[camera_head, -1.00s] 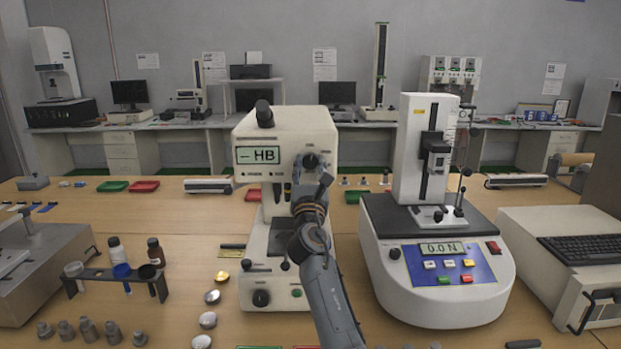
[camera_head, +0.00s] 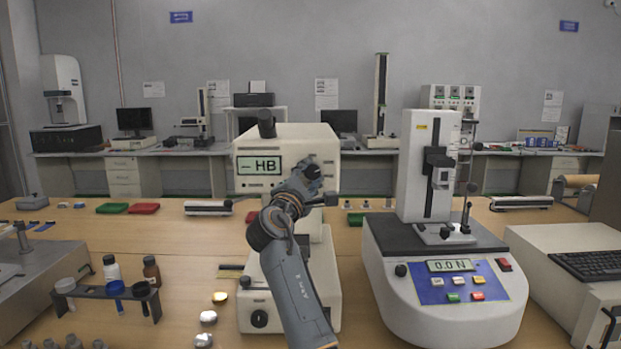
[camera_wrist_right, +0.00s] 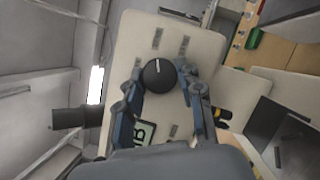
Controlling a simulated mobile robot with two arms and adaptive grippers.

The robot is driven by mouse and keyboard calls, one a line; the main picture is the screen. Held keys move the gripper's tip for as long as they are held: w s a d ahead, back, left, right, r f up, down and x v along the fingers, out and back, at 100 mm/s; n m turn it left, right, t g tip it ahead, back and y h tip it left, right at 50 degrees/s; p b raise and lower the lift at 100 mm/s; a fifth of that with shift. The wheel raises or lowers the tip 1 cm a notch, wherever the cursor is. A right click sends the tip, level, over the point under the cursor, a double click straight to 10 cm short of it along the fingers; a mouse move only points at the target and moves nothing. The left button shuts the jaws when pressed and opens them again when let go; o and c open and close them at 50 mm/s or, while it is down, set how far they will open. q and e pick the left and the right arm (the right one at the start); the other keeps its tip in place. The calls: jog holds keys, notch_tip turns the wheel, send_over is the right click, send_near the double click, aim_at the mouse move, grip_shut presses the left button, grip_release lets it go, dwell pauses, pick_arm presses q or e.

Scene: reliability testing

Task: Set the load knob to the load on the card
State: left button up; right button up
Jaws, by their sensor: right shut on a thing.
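The hardness tester (camera_head: 288,138) is a cream machine with a display (camera_head: 261,166) reading "– HB". Its round black load knob (camera_wrist_right: 158,75) shows in the right wrist view with a white pointer line on top. My right gripper (camera_wrist_right: 160,80) has a finger on each side of the knob and is shut on it. In the head view my right gripper (camera_head: 308,176) is at the tester's upper right front, and my arm hides the knob and much of the column. I cannot make out the load card. My left gripper is not in view.
A white force tester (camera_head: 445,285) reading "0.0 N" stands close on the right. A bottle rack (camera_head: 105,293) and shiny round samples (camera_head: 208,317) are on the left. Red and green trays (camera_head: 143,208) lie farther back on the wooden bench.

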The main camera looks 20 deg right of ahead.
jog(key=m+g+p, duration=0.1)
jog(key=m, duration=0.1)
jog(key=m+g, duration=0.1)
jog(key=m, duration=0.1)
jog(key=shift+a+r+m+y+p, duration=0.1)
jog(key=shift+r+m+y+p, duration=0.05)
jog(key=shift+m+y+p, duration=0.2)
jog(key=m+p, duration=0.2)
jog(key=m, duration=0.1)
jog(key=shift+r+g+y, duration=0.1)
jog(key=shift+g+y, duration=0.15)
jog(key=shift+g, duration=0.15)
jog(key=shift+m+g+y+p, duration=0.3)
jog(key=shift+m+g+p, duration=0.15)
jog(key=shift+m, duration=0.5)
jog(key=o, duration=1.2)
